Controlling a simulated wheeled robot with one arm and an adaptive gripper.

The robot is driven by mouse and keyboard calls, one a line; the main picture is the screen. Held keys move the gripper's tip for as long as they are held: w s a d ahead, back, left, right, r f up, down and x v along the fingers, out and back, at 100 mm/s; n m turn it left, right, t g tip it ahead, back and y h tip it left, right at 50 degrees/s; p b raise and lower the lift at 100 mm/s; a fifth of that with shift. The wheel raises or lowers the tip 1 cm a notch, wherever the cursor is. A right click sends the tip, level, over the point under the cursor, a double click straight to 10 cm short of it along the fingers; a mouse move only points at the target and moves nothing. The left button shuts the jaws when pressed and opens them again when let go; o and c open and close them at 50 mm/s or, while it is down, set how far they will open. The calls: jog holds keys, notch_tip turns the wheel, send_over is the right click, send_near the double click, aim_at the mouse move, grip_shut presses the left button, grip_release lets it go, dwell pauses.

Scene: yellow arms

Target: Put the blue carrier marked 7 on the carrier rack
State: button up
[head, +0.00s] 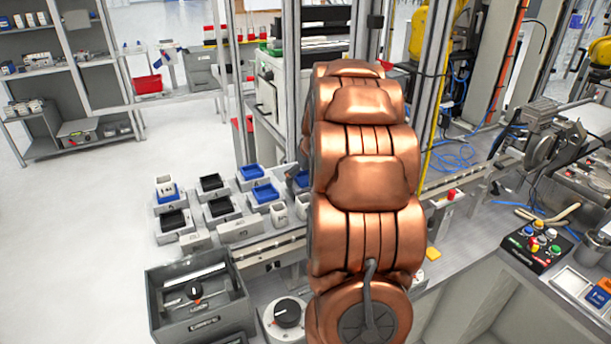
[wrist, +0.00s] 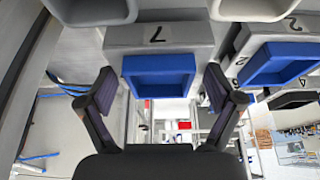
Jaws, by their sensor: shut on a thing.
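In the wrist view the blue carrier (wrist: 158,84) is a small open tray between the two fingers of my gripper (wrist: 161,78). The gripper is shut on it. Directly behind it is a grey block marked 7 (wrist: 190,34); whether the carrier touches this block is unclear. In the head view my copper-coloured arm hides the gripper. A patch of blue (head: 302,179) shows at the arm's left edge. Grey numbered holders (head: 240,229) stand in rows left of the arm, several bearing blue or black trays. I cannot tell for certain which structure is the carrier rack.
Another blue tray (wrist: 275,64) sits close right of the gripper in the wrist view. A grey bin with a knob (head: 165,318) is in front. A button panel (head: 538,246) lies at the right. Open floor is at the left.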

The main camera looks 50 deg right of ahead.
jog(key=shift+f+b, duration=0.5)
jog(key=shift+f, duration=0.05)
dwell(0.4)
jog(key=o, duration=1.1)
jog(key=shift+r, duration=0.15)
jog(key=shift+r+p, duration=0.35)
jog(key=shift+r, duration=3.05)
